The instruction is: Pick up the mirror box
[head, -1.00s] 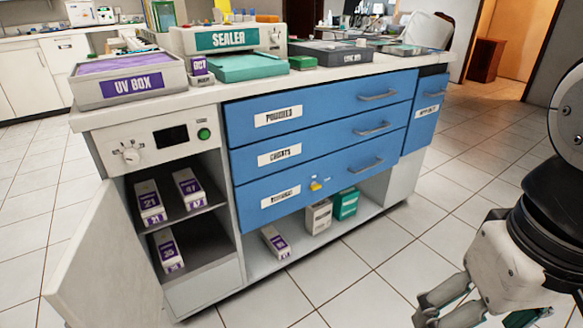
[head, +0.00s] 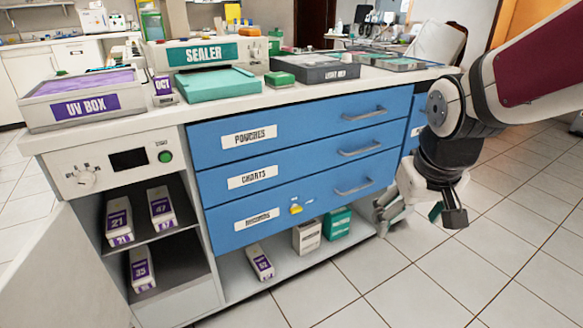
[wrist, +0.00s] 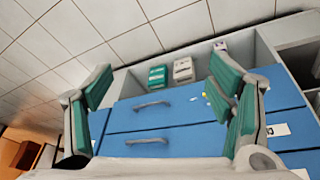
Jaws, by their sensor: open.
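No box label clearly reads mirror, so I cannot tell for sure which one is the mirror box. A white box (head: 307,236) and a green box (head: 337,224) stand side by side on the low shelf under the blue drawers. In the wrist view the green box (wrist: 157,77) and the white box (wrist: 183,70) show beyond my fingers. A white box with a purple label (head: 260,262) lies further left on that shelf. My gripper (head: 420,211) is open and empty, right of these boxes, in front of the cabinet. In the wrist view my gripper (wrist: 165,92) has its fingers wide apart.
Blue drawers (head: 300,130) hang directly above the low shelf (head: 283,275). Purple-labelled boxes stand in the left compartments, beside an open door (head: 55,265). The UV box (head: 85,100) and sealer (head: 205,55) sit on the worktop. The tiled floor in front is clear.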

